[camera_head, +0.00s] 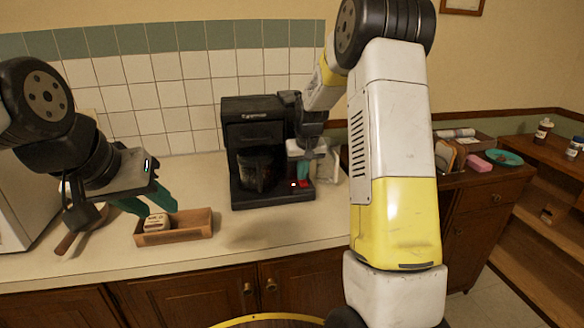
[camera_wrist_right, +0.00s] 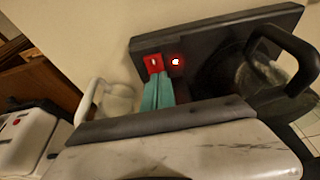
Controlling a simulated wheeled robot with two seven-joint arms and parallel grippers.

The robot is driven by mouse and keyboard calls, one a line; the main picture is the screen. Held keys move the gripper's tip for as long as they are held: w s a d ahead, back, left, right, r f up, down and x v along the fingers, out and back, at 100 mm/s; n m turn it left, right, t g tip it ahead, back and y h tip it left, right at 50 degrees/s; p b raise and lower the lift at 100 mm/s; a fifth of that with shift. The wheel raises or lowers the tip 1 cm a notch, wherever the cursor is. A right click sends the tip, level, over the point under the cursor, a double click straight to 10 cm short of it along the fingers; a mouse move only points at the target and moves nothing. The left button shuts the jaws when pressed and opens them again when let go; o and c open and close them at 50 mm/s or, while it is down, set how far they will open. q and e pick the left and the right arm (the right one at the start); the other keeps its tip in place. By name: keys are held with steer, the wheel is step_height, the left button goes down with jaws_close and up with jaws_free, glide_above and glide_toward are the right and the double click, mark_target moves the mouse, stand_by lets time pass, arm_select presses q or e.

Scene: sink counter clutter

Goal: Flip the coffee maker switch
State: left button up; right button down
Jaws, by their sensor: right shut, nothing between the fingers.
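The black coffee maker (camera_head: 262,125) stands on the counter against the tiled wall, its dark glass carafe (camera_head: 257,172) in place. Its red switch (camera_wrist_right: 153,62) sits on the base front, beside a glowing red light (camera_wrist_right: 177,61). In the head view the switch (camera_head: 304,183) shows just below my right gripper (camera_head: 300,172). My right gripper is shut and empty; in the wrist view its teal fingertips (camera_wrist_right: 158,78) are at the switch's lower edge. I cannot tell whether they touch. My left gripper (camera_head: 150,206) is open, above a wooden tray.
The wooden tray (camera_head: 190,233) holds a small light block (camera_head: 156,222). A pan with a brown handle (camera_head: 66,243) lies left of it. A pale mug (camera_wrist_right: 117,98) stands beside the coffee maker. Counter in front of the coffee maker is clear. Shelves (camera_head: 545,215) stand far right.

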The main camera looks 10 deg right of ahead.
steer(key=shift+w+f, duration=0.1)
steer(key=shift+f, duration=0.1)
stand_by(0.3)
steer(key=shift+s+f, duration=0.1)
steer(key=shift+s, duration=0.85)
steer(key=w+v, duration=0.1)
steer(key=v, duration=1.3)
steer(key=shift+r, duration=0.25)
